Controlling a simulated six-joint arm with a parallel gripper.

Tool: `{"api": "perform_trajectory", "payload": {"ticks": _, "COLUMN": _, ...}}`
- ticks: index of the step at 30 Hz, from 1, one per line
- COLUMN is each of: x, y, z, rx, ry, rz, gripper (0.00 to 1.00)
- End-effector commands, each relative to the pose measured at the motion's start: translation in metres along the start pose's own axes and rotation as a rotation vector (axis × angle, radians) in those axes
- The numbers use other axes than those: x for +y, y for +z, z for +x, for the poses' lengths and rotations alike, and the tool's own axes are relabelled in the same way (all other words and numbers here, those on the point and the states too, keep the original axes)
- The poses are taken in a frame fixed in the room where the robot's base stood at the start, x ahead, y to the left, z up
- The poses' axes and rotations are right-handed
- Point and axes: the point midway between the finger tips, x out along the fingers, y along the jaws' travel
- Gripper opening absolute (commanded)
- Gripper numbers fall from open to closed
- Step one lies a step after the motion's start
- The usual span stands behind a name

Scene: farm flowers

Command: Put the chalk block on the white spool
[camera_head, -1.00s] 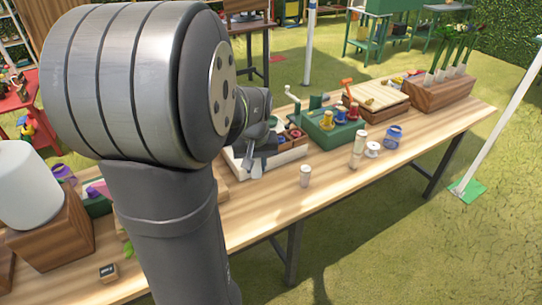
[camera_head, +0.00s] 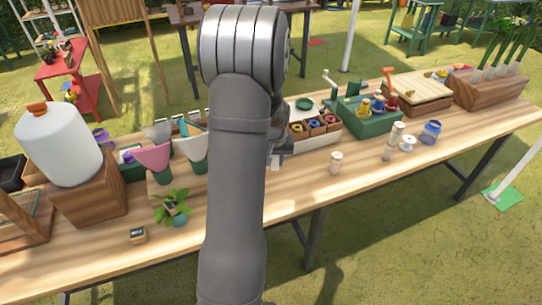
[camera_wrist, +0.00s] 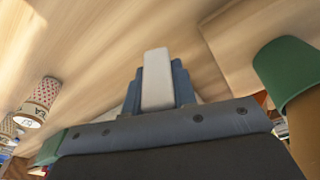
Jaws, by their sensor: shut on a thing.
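The chalk block (camera_wrist: 157,80) is a pale, off-white bar held upright in the wrist view. It also shows small and pale in the head view (camera_head: 275,163). My gripper (camera_wrist: 157,92) is shut on it, above the wooden table; the arm partly hides the gripper in the head view (camera_head: 277,155). The white spool (camera_head: 407,143) stands on the table to the right, well apart from my gripper. Its top looks bare.
A pale cylinder (camera_head: 335,162) stands between my gripper and the spool. A taller jar (camera_head: 393,141) is left of the spool, and a blue jar (camera_head: 431,132) is right of it. A compartment tray (camera_head: 318,139) and a green box (camera_head: 368,122) stand behind.

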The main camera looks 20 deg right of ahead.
Motion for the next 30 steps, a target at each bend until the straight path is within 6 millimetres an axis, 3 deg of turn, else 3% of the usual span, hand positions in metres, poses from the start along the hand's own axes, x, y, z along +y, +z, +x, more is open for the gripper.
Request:
{"api": "perform_trajectory", "payload": {"ticks": 16, "x": -0.018, "y": -0.038, "z": 0.037, "rx": -0.001, "ry": 0.000, "rz": 0.000, "gripper": 0.01}}
{"api": "perform_trajectory", "payload": {"ticks": 28, "x": -0.019, "y": -0.039, "z": 0.042, "rx": -0.001, "ry": 0.000, "rz": 0.001, "gripper": 0.01}}
{"api": "perform_trajectory", "payload": {"ticks": 29, "x": -0.019, "y": -0.039, "z": 0.043, "rx": -0.001, "ry": 0.000, "rz": 0.001, "gripper": 0.27}}
{"api": "perform_trajectory", "payload": {"ticks": 30, "x": -0.019, "y": -0.039, "z": 0.042, "rx": -0.001, "ry": 0.000, "rz": 0.001, "gripper": 0.35}}
